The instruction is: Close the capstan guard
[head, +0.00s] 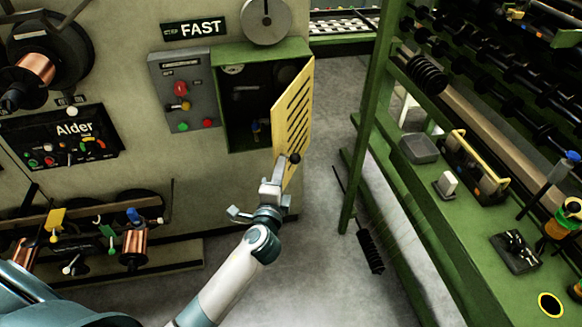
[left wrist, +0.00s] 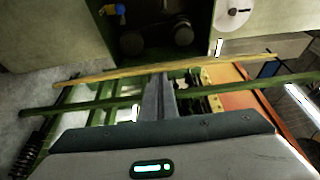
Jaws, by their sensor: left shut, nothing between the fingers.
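The capstan guard (head: 293,110) is a yellow slotted panel. It stands swung open at the right side of a green box (head: 222,110) whose dark inside shows. In the left wrist view the guard (left wrist: 220,67) is a thin yellow strip seen edge-on, below the box opening (left wrist: 158,35). My left gripper (head: 279,167) is at the guard's lower edge, near a small dark knob (head: 295,158). Its fingers (left wrist: 160,92) are shut and empty, and their tips reach up to the yellow strip. I cannot tell whether they touch it. My right gripper is not in view.
A grey control box (head: 185,95) with red and green buttons is left of the green box. A green rack (head: 440,200) with tools stands at the right. Copper spools (head: 134,242) are at lower left.

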